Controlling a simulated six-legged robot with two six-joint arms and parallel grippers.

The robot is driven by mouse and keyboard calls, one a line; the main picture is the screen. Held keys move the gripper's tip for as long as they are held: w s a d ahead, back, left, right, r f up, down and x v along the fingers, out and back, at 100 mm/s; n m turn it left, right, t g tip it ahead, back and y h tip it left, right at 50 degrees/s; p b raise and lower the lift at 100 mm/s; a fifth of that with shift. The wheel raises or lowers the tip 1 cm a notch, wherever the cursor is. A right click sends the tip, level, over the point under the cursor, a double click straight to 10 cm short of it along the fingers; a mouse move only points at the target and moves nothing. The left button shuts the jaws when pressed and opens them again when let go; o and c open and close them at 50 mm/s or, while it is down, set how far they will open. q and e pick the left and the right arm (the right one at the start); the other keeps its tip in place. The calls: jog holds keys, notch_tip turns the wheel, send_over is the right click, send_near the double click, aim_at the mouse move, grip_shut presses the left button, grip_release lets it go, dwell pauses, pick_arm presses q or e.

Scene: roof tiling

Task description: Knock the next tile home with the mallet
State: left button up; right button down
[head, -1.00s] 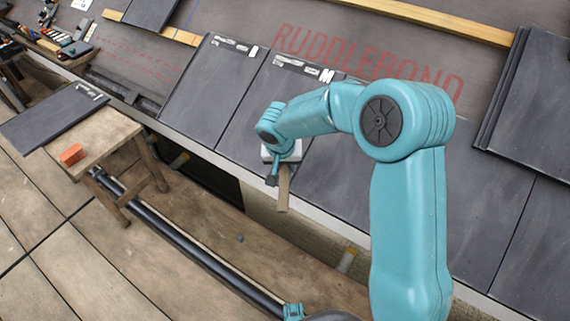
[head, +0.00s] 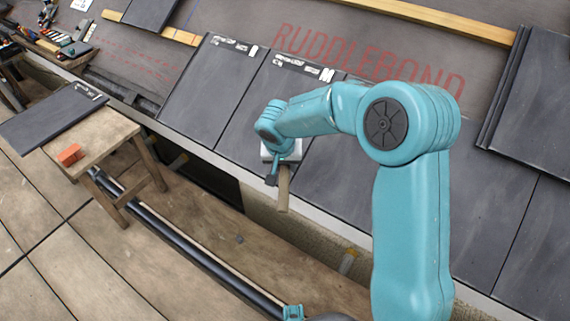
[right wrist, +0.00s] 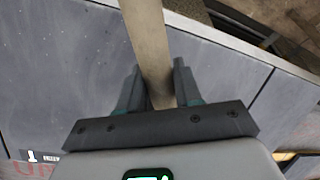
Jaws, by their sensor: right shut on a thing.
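My right gripper (head: 280,172) is shut on the wooden handle of the mallet (head: 283,193). In the right wrist view the handle (right wrist: 148,40) runs between the two dark fingers (right wrist: 157,88). My left gripper is not in view.
A wooden bench (head: 112,140) at the left holds a loose tile (head: 45,122) and an orange block (head: 69,154). Stacked tiles (head: 540,100) lie at the upper right. A batten (head: 430,18) crosses the underlay. A dark pipe (head: 190,245) runs below the eave.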

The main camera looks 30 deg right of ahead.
dwell(0.5)
jog(key=b+x, duration=0.2)
jog(key=x, duration=0.1)
jog(key=d+b+x, duration=0.1)
jog(key=b+x, duration=0.2)
jog(key=shift+s+d+f, duration=0.1)
jog(key=shift+d, duration=0.1)
jog(key=shift+d+r+p, duration=0.15)
jog(key=shift+r+p, duration=0.25)
jog(key=shift+r, duration=0.15)
jog(key=shift+s+a+r+p, duration=0.25)
jog(key=shift+a+r+p, duration=0.4)
jog(key=shift+r, duration=0.65)
jog(key=shift+s+a+r+p, duration=0.3)
jog(key=shift+a+r, duration=0.55)
jog(key=shift+r, duration=0.45)
jog(key=shift+s+a+r+p, duration=0.2)
jog(key=shift+a+r+p, duration=0.45)
jog(key=shift+r, duration=0.6)
jog(key=shift+a, duration=0.1)
